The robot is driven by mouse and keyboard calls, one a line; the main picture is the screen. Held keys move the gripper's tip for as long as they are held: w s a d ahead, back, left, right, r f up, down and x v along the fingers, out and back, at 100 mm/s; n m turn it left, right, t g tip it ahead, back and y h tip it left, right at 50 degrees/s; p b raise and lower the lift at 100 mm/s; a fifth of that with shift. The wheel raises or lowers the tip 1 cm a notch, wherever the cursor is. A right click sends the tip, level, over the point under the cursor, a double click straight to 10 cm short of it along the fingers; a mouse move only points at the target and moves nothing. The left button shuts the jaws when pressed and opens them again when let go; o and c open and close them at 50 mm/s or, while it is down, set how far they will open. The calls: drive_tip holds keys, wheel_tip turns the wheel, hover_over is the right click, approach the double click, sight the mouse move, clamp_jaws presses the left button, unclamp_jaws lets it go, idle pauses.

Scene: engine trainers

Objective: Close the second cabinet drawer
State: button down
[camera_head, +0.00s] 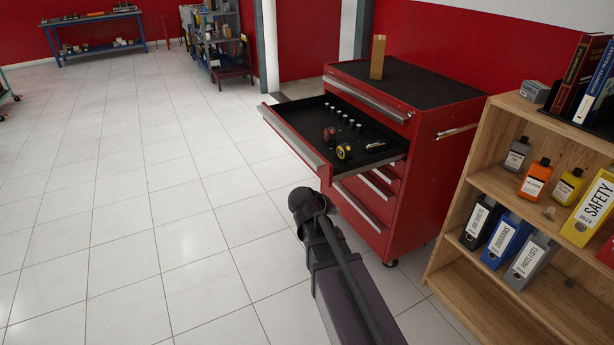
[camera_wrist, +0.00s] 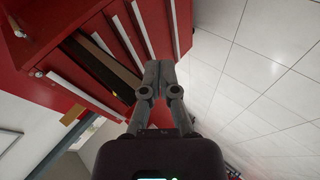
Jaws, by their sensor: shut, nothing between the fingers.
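The red tool cabinet (camera_head: 432,165) stands right of centre in the head view. Its second drawer (camera_head: 291,140), just below the shut top drawer (camera_head: 367,99), is pulled far out, with sockets and small tools inside. The drawers below look shut. My arm rises in front of the cabinet, its end just below the open drawer's near corner; the fingers are hidden there. In the wrist view, my gripper (camera_wrist: 160,68) is shut and empty, pointing toward the cabinet's red drawer fronts (camera_wrist: 97,35) with silver handles. I cannot tell whether the fingertips touch the cabinet.
A wooden shelf (camera_head: 478,178) with binders and bottles stands close on the right. A tan block (camera_head: 377,57) stands on the cabinet top. A blue workbench (camera_head: 95,25) is far back left. The tiled floor left of the cabinet is clear.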

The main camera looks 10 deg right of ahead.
drive_tip(key=w+a+n+t+b, duration=0.9)
drive_tip(key=w+a, duration=0.3)
drive_tip(key=w, duration=0.2)
drive_tip(key=shift+w+r+t+h+b, duration=0.3)
drive_tip(key=shift+r+t+h+b, duration=0.15)
drive_tip(key=shift+b, duration=0.3)
drive_tip(key=shift+w, duration=0.15)
approach(307, 164)
wheel_tip(307, 164, up, 3)
drive_tip(key=w, duration=0.2)
drive_tip(key=shift+w+d+r, duration=0.1)
drive_tip(key=shift+w+d, duration=0.2)
drive_tip(key=shift+d, duration=0.35)
drive_tip(key=shift+w+d+r, duration=0.1)
drive_tip(key=shift+w+d, duration=0.15)
drive_tip(key=shift+d, duration=0.4)
drive_tip(key=shift+w+d, duration=0.3)
drive_tip(key=shift+d, duration=0.3)
drive_tip(key=shift+n+y, duration=0.25)
drive_tip(key=shift+n, duration=0.05)
